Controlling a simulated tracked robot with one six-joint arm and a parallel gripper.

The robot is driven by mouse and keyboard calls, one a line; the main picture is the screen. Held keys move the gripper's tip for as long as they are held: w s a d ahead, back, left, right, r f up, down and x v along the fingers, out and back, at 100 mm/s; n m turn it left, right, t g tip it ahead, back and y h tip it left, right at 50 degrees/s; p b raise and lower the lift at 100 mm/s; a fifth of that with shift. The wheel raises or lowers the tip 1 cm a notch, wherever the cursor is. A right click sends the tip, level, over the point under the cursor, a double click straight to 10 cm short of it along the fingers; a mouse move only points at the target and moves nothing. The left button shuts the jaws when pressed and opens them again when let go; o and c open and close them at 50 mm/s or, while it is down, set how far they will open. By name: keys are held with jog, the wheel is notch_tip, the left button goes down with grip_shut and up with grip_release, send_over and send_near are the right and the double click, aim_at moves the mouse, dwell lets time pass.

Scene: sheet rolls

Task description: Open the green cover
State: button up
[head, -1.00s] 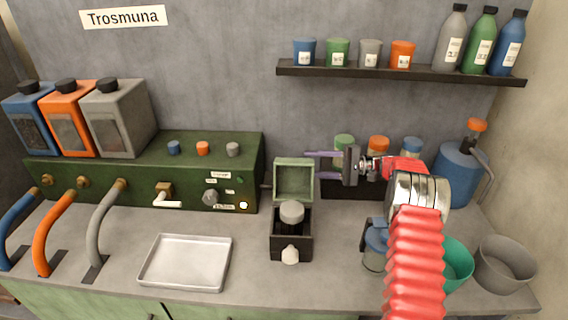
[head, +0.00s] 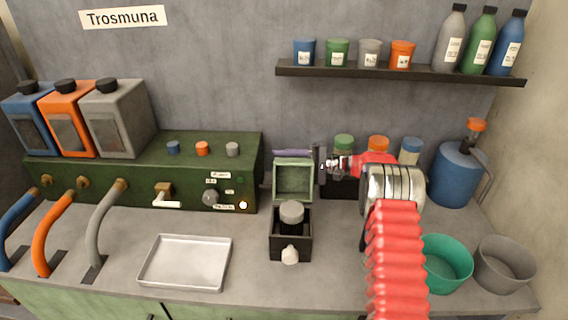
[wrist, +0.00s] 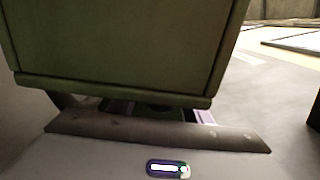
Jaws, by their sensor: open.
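The green cover (head: 293,180) is a hinged lid on a small black box (head: 305,248). It stands raised, roughly upright, at the back of the box, with its hollow inside facing the head camera. My gripper (head: 292,153) is open at the cover's top edge, with its purple fingers pointing left, partly hidden behind it. In the wrist view the cover (wrist: 125,40) fills the top, and only bits of the purple fingers of my gripper (wrist: 160,111) show below it. I cannot tell whether they touch the cover.
A grey round piece (head: 291,212) sits in the box, and a pale knob (head: 290,254) is at its front. A dark green machine (head: 140,180) stands left, and a metal tray (head: 186,262) lies front left. A teal bowl (head: 447,262) and grey bowl (head: 503,264) are right.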

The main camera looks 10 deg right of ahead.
jog(key=shift+c, duration=0.3)
jog(key=shift+f, duration=0.1)
grip_shut()
